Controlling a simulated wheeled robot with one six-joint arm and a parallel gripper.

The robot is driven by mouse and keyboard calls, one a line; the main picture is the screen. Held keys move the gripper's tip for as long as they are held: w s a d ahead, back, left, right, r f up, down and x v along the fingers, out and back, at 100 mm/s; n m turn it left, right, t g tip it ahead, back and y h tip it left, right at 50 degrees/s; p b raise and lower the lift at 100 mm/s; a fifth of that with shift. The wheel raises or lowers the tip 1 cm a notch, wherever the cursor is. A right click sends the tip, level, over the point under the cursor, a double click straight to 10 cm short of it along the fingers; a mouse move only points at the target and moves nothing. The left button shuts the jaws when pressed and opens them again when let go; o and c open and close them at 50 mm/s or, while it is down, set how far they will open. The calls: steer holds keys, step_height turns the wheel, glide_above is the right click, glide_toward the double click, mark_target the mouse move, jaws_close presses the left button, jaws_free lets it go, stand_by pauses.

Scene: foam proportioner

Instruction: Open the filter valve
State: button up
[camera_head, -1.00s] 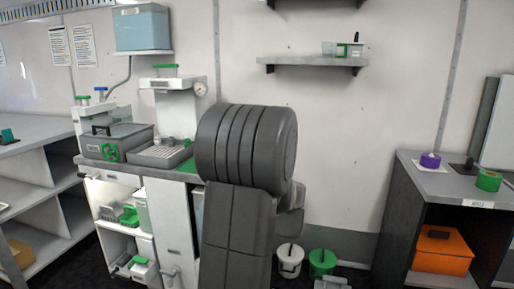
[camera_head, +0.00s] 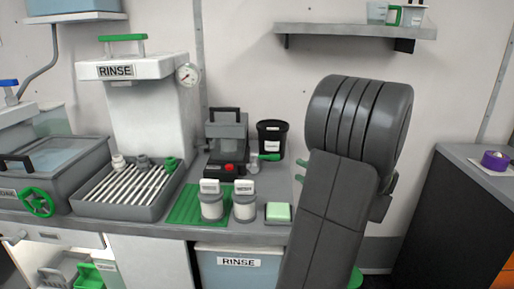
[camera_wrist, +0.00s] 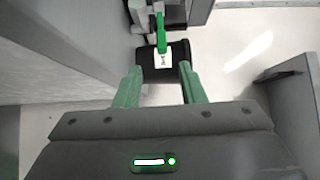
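The lever also shows in the wrist view (camera_wrist: 160,34), pointing toward my gripper. A black cup (camera_head: 271,138) with a white label stands behind the lever; it shows in the wrist view (camera_wrist: 178,62) too. My gripper (camera_wrist: 159,72) is open and empty, its green fingers apart and short of the lever.
Two small white-labelled jars (camera_head: 244,203) and a green sponge (camera_head: 278,212) are in front of the unit. A rinse station (camera_head: 140,68) and a slatted drain tray (camera_head: 130,190) stand left. A shelf (camera_head: 355,31) hangs above; a dark cabinet (camera_head: 450,215) stands right.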

mark_target(277, 159)
steer(key=x, duration=1.3)
steer(key=shift+w+a, duration=0.2)
steer(key=shift+a, duration=0.1)
jaws_close()
